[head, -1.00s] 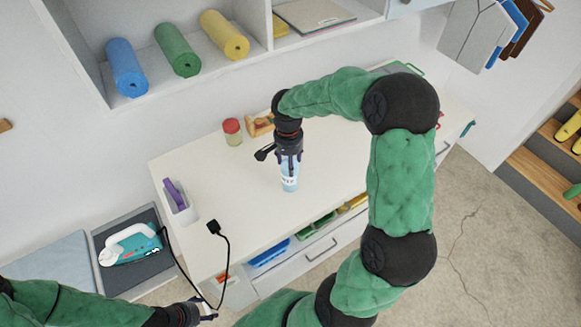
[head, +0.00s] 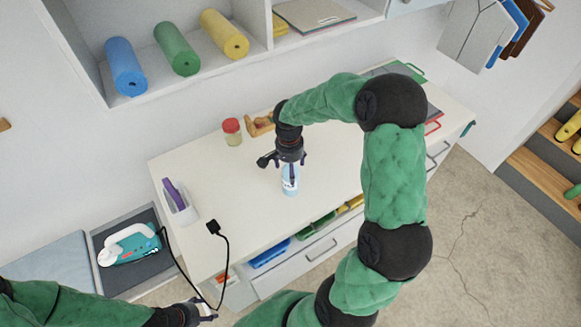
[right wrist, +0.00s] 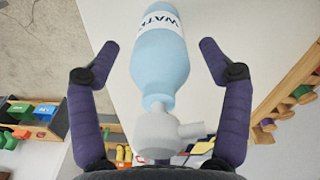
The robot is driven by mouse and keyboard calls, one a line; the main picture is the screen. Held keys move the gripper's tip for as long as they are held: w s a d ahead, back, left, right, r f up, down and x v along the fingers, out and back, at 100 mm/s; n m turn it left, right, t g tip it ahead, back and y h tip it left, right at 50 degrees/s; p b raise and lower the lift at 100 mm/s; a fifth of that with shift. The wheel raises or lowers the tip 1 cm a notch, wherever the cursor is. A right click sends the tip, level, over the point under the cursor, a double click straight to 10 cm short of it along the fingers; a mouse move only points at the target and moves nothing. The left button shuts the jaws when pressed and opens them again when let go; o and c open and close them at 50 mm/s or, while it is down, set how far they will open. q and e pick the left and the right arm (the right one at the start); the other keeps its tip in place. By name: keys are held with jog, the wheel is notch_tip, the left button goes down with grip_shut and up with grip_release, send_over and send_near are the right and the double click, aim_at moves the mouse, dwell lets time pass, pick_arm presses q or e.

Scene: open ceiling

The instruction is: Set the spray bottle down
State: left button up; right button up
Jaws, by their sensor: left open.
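The spray bottle (head: 290,182), light blue with a white label, stands upright on the white worktop. In the right wrist view the bottle (right wrist: 160,62) lies between the fingers with its pale grey spray head towards the palm. My right gripper (head: 290,160) is above and around its top. The purple fingers (right wrist: 160,55) are spread, with a visible gap on each side of the bottle. My left gripper (head: 207,310) is open and empty at the bottom left, away from the bottle.
A red-lidded jar (head: 232,132) and a wooden item (head: 260,124) stand at the back. A white holder with a purple item (head: 178,205) and a black plug with cord (head: 213,227) are on the left. An iron (head: 130,244) rests on a grey tray. Worktop around the bottle is clear.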

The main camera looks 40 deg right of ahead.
jog(key=shift+r, duration=0.1)
jog(key=shift+r, duration=0.35)
notch_tip(320, 180, up, 11)
jog(key=shift+w+a+r+p, duration=0.15)
jog(key=shift+r+p, duration=0.05)
jog(key=shift+p, duration=0.45)
